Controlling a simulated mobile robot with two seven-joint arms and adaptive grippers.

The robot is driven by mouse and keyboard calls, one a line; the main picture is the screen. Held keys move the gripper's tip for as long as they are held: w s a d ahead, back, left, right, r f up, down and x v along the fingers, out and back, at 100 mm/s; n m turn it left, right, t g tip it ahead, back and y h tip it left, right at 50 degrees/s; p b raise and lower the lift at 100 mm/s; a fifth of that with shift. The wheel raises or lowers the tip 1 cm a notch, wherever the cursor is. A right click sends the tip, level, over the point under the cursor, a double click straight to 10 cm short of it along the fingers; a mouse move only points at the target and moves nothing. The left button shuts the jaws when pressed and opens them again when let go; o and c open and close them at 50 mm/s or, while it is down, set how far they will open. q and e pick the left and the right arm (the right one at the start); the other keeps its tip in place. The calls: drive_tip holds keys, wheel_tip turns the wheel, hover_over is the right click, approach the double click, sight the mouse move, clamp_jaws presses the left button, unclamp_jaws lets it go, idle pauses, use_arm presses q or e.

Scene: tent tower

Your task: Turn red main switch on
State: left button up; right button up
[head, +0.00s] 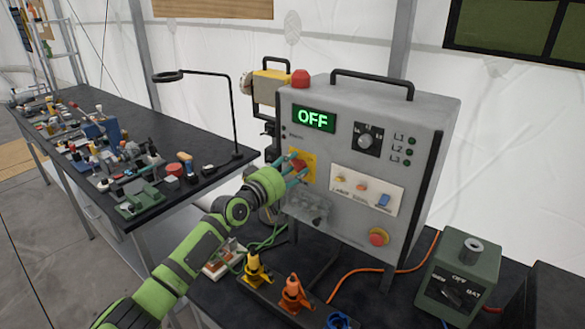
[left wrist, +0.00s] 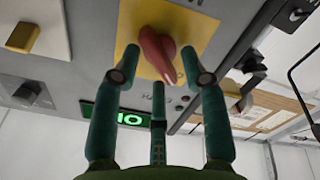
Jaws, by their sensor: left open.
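The red main switch (left wrist: 157,52) is a rotary handle on a yellow plate (left wrist: 183,18). In the head view the yellow plate (head: 309,160) is on the left part of the grey control box's front, with the switch partly hidden by my gripper. The green display (head: 314,118) above it reads OFF. My left gripper (head: 297,165) is at the switch. In the left wrist view its teal fingers (left wrist: 160,70) are open, one on either side of the red handle. I cannot tell whether they touch it. My right gripper is not in view.
Yellow and orange plugs (head: 292,293) stand below. A green box (head: 458,277) is at right. A cluttered black bench (head: 213,155) is at left.

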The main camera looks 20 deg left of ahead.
use_arm(q)
drive_tip(key=c, duration=0.3)
clamp_jaws()
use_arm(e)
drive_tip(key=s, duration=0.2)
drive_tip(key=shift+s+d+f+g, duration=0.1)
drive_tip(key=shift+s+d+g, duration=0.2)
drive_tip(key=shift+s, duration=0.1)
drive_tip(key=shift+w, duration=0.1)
